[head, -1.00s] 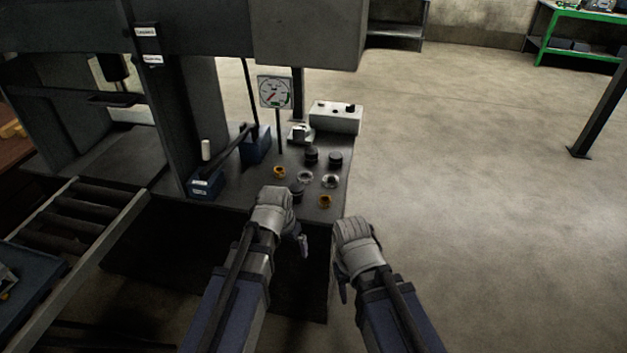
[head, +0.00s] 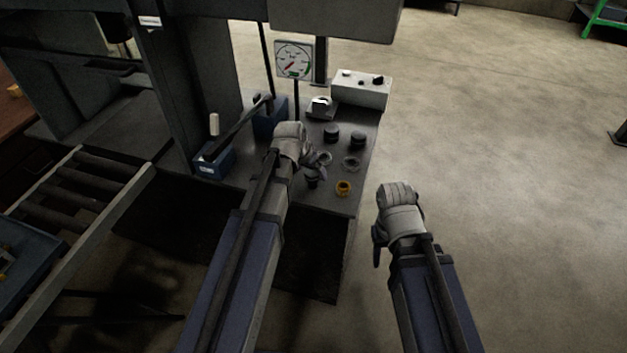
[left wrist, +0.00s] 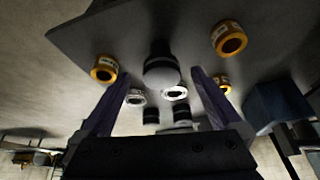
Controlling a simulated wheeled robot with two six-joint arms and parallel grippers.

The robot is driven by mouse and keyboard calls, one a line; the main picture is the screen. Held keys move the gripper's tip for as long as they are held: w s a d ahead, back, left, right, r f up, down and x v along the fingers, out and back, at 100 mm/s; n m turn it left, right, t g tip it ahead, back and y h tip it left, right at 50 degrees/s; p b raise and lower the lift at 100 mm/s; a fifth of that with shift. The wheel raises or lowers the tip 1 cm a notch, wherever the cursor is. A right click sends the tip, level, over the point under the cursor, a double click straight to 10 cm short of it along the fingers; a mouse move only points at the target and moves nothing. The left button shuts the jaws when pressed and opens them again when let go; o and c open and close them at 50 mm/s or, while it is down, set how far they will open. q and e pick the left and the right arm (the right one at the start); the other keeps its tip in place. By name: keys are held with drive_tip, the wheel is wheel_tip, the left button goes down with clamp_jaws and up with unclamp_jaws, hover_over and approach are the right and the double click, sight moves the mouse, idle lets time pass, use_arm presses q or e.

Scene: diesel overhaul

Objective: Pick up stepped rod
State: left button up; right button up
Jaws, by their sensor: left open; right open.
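A dark stepped rod (left wrist: 162,65), with a wide round section and a narrower one, stands on the grey bench plate (left wrist: 85,38) in the left wrist view. It shows between the open fingers of my left gripper (left wrist: 160,80), and neither finger appears to touch it. In the head view, the left gripper (head: 316,160) is over the bench's front part and partly hides a dark part (head: 312,182), likely this rod. My right gripper (head: 383,235) is open and empty over the floor, right of the bench.
Around the rod stand yellow rings (left wrist: 104,69) (left wrist: 229,38), pale rings (left wrist: 135,97) and dark cylinders (head: 331,133). A gauge (head: 294,60), a white control box (head: 361,89) and a blue block with a lever (head: 213,160) stand behind and left.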

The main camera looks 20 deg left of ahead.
sight(314, 174)
use_arm(q)
drive_tip(key=shift+w+b+x, duration=0.15)
drive_tip(key=shift+b+x, duration=1.05)
drive_tip(key=shift+x, duration=0.35)
drive_tip(key=shift+w+b+x, duration=0.15)
drive_tip(key=shift+b+x, duration=1.05)
drive_tip(key=shift+x, duration=0.4)
drive_tip(key=shift+r, duration=0.25)
drive_tip(key=c, duration=1.5)
drive_tip(key=shift+o, duration=0.2)
drive_tip(key=shift+r+p, duration=0.15)
drive_tip(key=shift+p, duration=0.15)
wheel_tip(314, 174, up, 10)
drive_tip(key=p, duration=0.9)
drive_tip(key=shift+p, duration=0.4)
drive_tip(key=shift+f, duration=0.2)
